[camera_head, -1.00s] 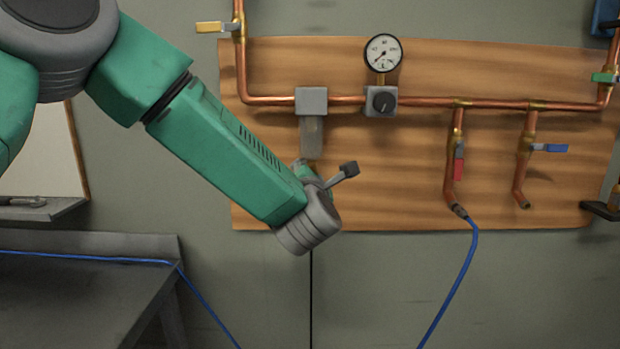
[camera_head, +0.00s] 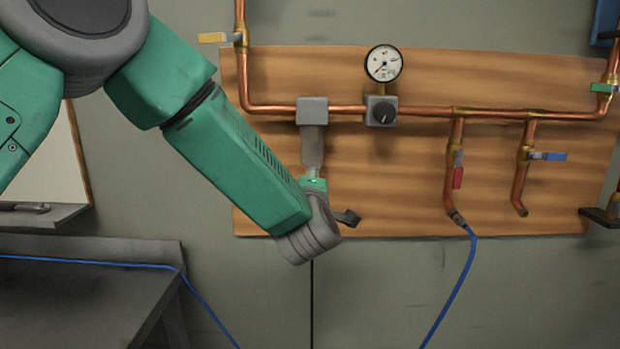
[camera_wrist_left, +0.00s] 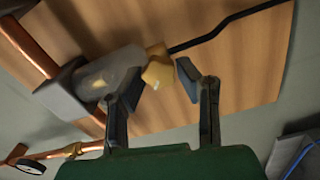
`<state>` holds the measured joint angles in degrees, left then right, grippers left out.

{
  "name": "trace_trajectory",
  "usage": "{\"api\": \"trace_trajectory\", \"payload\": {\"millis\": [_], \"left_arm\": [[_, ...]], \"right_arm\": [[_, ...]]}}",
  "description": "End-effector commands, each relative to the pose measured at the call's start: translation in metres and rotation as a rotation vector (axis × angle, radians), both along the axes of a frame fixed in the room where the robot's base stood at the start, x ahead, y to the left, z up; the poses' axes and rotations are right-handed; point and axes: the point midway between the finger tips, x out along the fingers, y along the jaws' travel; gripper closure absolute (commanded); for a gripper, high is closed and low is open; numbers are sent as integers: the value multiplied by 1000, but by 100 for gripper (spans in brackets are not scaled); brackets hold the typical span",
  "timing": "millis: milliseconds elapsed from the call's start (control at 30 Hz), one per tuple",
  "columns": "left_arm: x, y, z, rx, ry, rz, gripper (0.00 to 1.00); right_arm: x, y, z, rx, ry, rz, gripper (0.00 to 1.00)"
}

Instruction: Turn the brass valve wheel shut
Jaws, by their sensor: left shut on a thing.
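The brass valve wheel (camera_wrist_left: 158,73) is a small yellow faceted piece at the end of a grey translucent bowl (camera_wrist_left: 105,72) in the left wrist view. My left gripper (camera_wrist_left: 160,80) has its two dark fingers on either side of the wheel and is shut on it. In the head view the bowl (camera_head: 313,145) hangs under a grey block (camera_head: 312,110) on the copper pipe. My green left wrist (camera_head: 316,186) is just below the bowl there, and the wheel is hidden. My right gripper is not in view.
A pressure gauge (camera_head: 384,63) sits above a box with a black knob (camera_head: 382,111). Valves with red (camera_head: 457,178) and blue (camera_head: 553,157) handles stand to the right. A black line (camera_wrist_left: 230,22) runs from the wheel. A grey bench (camera_head: 80,300) is at lower left.

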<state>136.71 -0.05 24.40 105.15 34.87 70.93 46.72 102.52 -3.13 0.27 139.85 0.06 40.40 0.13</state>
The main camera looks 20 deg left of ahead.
Motion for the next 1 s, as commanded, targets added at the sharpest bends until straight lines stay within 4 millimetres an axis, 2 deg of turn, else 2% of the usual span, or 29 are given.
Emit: {"api": "trace_trajectory", "payload": {"millis": [600,1000], "left_arm": [[-2,-3,-5,557,177,-10,99],[-2,-3,-8,805,251,-11,99]], "right_arm": [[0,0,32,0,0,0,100],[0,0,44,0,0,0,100]]}}
